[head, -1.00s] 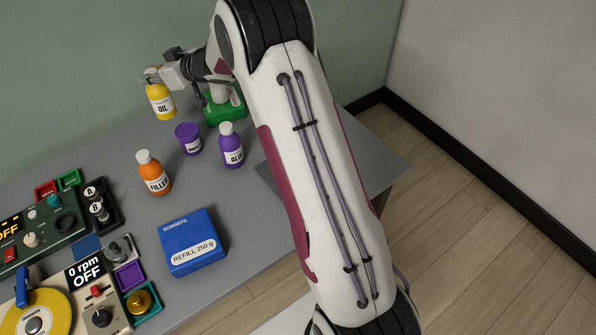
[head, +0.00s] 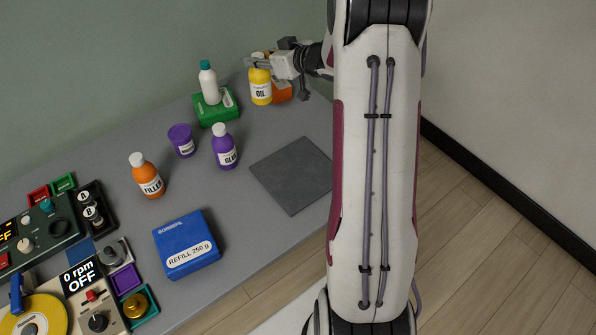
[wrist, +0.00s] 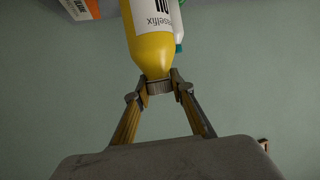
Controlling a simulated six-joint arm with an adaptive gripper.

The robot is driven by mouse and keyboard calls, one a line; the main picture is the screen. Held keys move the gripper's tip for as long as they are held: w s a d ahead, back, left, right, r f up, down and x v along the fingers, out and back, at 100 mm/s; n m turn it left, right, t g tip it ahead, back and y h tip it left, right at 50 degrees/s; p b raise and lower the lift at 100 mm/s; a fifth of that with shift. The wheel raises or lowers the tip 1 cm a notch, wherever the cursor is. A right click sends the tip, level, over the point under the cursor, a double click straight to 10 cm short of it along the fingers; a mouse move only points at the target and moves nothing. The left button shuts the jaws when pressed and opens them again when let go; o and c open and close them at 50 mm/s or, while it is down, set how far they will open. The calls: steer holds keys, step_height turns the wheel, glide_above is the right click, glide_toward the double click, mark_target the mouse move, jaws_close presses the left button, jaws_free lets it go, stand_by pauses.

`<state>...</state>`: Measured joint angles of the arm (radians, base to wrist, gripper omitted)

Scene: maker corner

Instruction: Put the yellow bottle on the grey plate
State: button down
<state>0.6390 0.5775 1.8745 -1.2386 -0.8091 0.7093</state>
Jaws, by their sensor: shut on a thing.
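The yellow bottle (head: 260,88) with a white OIL label is upright near the back of the table in the head view. My gripper (head: 258,63) is shut on its top end. In the wrist view the yellow bottle (wrist: 158,48) extends away from the two fingertips of my gripper (wrist: 158,86), which close on its cap. I cannot tell for certain how far its base is above the table. The grey plate (head: 293,174) is a flat dark square on the table, nearer than the bottle and to its right. Its top is bare.
A green box (head: 217,112) with a white bottle (head: 209,84) on it stands left of the yellow bottle. An orange box (head: 282,92) is just behind it. A purple GLUE bottle (head: 225,148), purple tub (head: 182,141), orange FILLER bottle (head: 147,177) and blue box (head: 187,245) stand left of the plate.

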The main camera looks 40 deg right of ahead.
steer(key=s+d, duration=0.3)
steer(key=s, duration=0.4)
steer(key=s+d, duration=0.3)
steer(key=s, duration=0.4)
steer(key=s+a+f+n+y, duration=0.1)
steer(key=s+a+n+y, duration=0.1)
steer(key=s+a, duration=0.4)
steer(key=a, duration=0.2)
steer(key=shift+s+a+f+g+y, duration=0.2)
steer(key=shift+s+a+g+y, duration=0.1)
steer(key=shift+g+y, duration=0.1)
steer(key=shift+f, duration=0.2)
steer(key=shift+f, duration=2.75)
